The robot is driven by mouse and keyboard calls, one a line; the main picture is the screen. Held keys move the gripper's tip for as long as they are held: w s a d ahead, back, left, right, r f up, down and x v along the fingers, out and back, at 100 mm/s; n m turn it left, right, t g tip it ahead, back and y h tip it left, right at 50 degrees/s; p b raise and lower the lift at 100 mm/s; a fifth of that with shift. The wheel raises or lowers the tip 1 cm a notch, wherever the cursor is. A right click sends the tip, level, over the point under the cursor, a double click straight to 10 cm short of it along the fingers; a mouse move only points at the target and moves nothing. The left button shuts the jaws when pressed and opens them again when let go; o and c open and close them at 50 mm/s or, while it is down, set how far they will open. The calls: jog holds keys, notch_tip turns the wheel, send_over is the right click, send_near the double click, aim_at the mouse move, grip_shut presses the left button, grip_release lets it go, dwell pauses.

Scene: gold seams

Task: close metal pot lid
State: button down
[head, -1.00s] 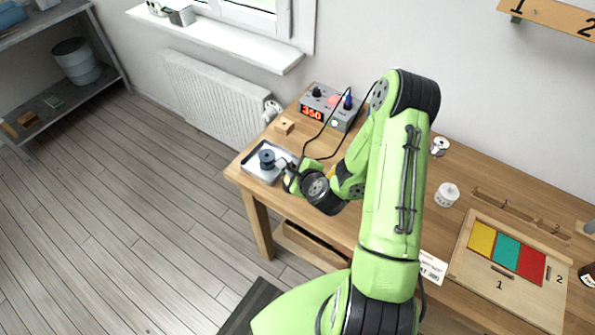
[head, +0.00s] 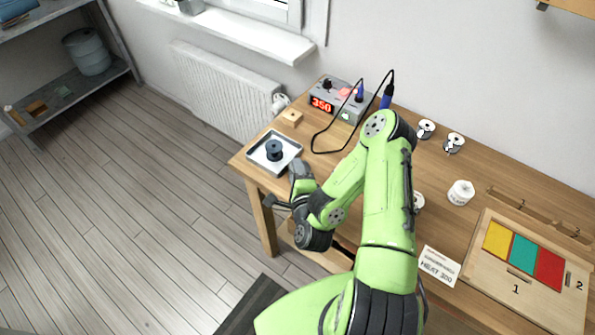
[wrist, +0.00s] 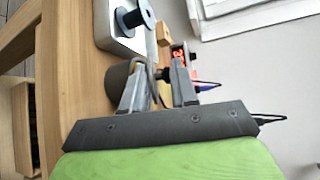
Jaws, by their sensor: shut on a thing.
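My gripper (wrist: 158,85) is in the middle of the wrist view, its two fingers closed on a thin, pale-edged part that looks like the metal pot lid (wrist: 152,72). A grey-brown round body, seemingly the metal pot (wrist: 117,82), sits beside and partly behind the left finger. The fingers hide much of both, so I cannot tell how the lid meets the pot. In the head view my gripper (head: 298,168) is over the table's left front part, just right of the tray; pot and lid cannot be made out there.
A tray (head: 255,163) with a dark spool (head: 274,150) stands at the table's left end. Behind are a wooden block (head: 291,118) and a heating unit (head: 336,101) with a cable. Small round tins (head: 426,129), a white jar (head: 461,192) and a coloured-tile board (head: 492,277) are rightward.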

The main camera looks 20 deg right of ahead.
dwell(0.4)
jog(key=c, duration=1)
grip_release()
